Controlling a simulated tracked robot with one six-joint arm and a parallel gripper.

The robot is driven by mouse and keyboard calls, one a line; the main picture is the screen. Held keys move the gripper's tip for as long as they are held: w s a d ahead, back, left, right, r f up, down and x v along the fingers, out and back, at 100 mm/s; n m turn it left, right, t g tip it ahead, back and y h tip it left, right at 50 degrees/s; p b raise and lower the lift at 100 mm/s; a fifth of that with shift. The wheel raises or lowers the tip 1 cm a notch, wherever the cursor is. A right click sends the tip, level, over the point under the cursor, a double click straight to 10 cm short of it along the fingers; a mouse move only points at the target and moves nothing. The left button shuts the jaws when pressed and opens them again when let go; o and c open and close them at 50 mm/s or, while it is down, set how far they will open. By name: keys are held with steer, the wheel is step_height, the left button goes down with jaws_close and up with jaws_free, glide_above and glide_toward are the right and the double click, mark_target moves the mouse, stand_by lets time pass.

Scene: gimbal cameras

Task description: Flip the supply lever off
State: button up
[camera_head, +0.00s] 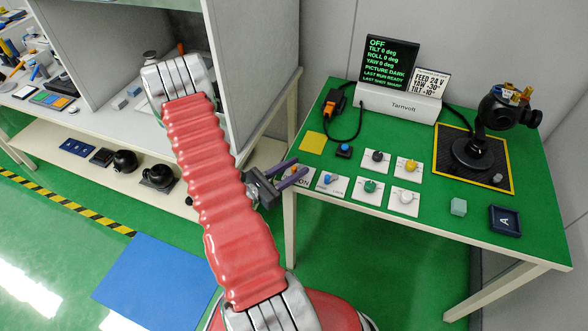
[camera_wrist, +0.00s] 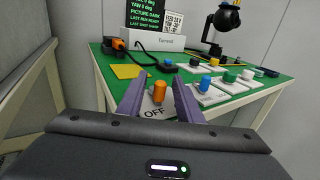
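The lever (camera_wrist: 158,91) is an orange upright knob on a white plate at the table's front left corner. The plate (camera_wrist: 155,112) reads OFF on its near part in the wrist view. In the head view, the plate (camera_head: 299,181) shows ON, and my fingers partly cover it. My gripper (camera_head: 302,165) is open, with its two purple fingers reaching over that corner. In the wrist view, my gripper (camera_wrist: 160,84) has the lever between its fingers, with gaps on both sides. Whether the fingertips reach past the lever is hard to tell.
Several plates with coloured knobs (camera_head: 370,186) sit just right. A blue-topped button (camera_head: 344,150) and yellow square (camera_head: 313,141) lie behind. A black gimbal camera (camera_head: 475,152) stands back right. A grey cabinet (camera_head: 262,70) is left of the table.

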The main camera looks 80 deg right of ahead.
jaws_close()
stand_by(0.3)
steer(key=shift+g, duration=0.3)
steer(key=shift+w+d+m+g+y, duration=0.1)
steer(key=shift+w+m+g+y, duration=0.05)
steer(key=shift+m+g+y, duration=0.35)
steer(key=shift+w+d+m+g+y, duration=0.15)
steer(key=shift+m+g+y, duration=0.25)
steer(key=shift+m+y, duration=0.2)
steer(key=shift+a, duration=0.1)
jaws_free()
